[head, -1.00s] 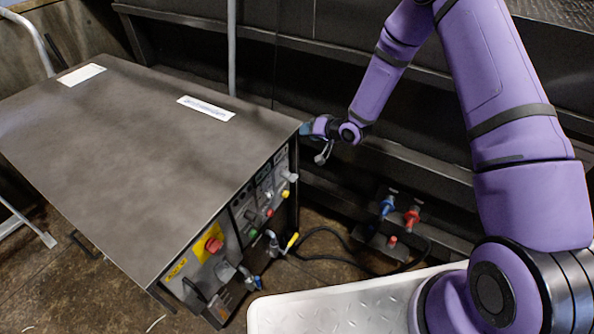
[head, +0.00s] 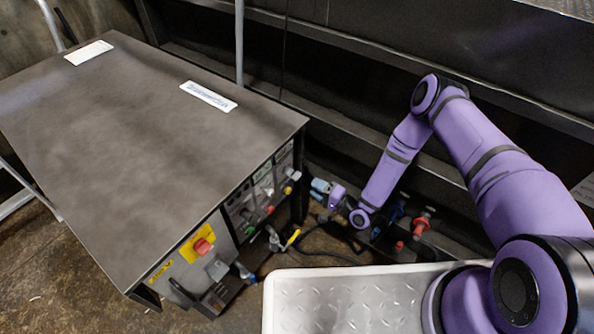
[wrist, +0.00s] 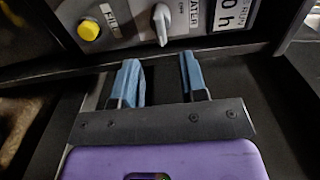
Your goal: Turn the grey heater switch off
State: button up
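The grey heater switch (wrist: 161,22) is a lever knob at the top of the wrist view, its handle nearly upright. The label beside it is partly cut off and reads "ATER". In the head view a pale knob near the far end of the panel (head: 293,173) appears to be this switch. My gripper (wrist: 161,82) is open and empty, its two blue fingertips apart below the switch. The switch lies roughly in line with the gap, and I see no contact. In the head view my gripper (head: 320,190) is right of the panel's far end.
A yellow button (wrist: 89,29) sits left of the switch, and a counter display (wrist: 232,14) to its right. The dark cabinet top (head: 150,140) overhangs the control panel. A red emergency button (head: 203,246) and valves are nearer. Red and blue hose fittings (head: 421,222) stand behind my wrist.

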aim_at(292, 174)
jog(key=x, duration=1)
jog(key=shift+w+a, duration=0.3)
jog(key=c, duration=0.6)
